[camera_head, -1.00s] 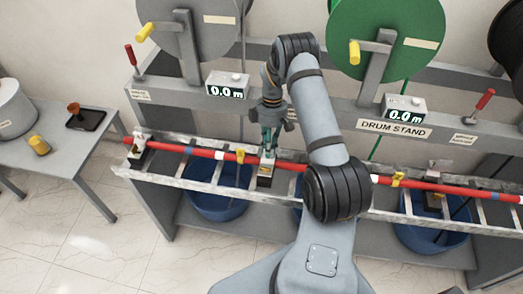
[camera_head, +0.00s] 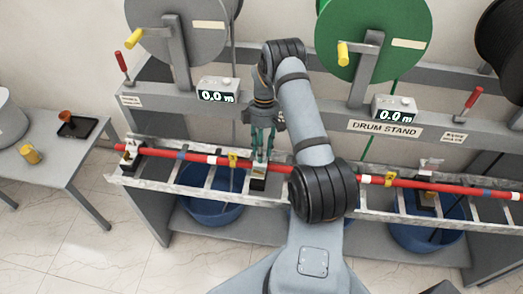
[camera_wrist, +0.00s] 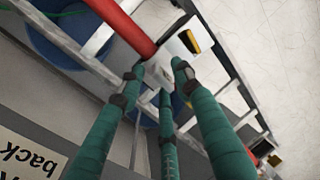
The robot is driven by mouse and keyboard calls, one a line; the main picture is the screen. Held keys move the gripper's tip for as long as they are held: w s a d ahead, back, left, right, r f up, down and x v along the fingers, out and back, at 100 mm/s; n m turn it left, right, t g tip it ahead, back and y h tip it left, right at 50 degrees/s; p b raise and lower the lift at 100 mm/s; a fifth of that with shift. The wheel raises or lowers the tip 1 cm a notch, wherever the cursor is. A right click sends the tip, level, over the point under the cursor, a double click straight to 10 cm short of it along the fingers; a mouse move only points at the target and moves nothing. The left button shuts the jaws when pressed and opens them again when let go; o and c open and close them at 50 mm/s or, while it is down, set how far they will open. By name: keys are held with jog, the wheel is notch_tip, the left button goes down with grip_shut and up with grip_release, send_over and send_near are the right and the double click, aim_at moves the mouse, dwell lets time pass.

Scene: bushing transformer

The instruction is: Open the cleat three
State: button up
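Several small cleats with dark bases and pale tops sit along a red cable (camera_head: 315,174). They are a left cleat (camera_head: 131,153), a middle cleat (camera_head: 258,171) and a right cleat (camera_head: 428,180); no numbers are readable. My gripper (camera_head: 260,150) points down at the middle cleat, its green fingers spread apart. In the wrist view the fingertips (camera_wrist: 157,75) stand on either side of the middle cleat's white top (camera_wrist: 158,74). Contact there cannot be made out. Part of the cleat is hidden by the fingers.
The cable runs along a metal ladder tray (camera_head: 190,187) with blue tubs (camera_head: 208,208) below. Yellow clips (camera_head: 233,160) mark the cable. The drum stand (camera_head: 350,119) with its reels rises behind. A side table (camera_head: 50,165) stands left.

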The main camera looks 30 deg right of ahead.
jog(key=v, duration=1.2)
jog(key=shift+a, duration=0.1)
jog(key=shift+c, duration=0.4)
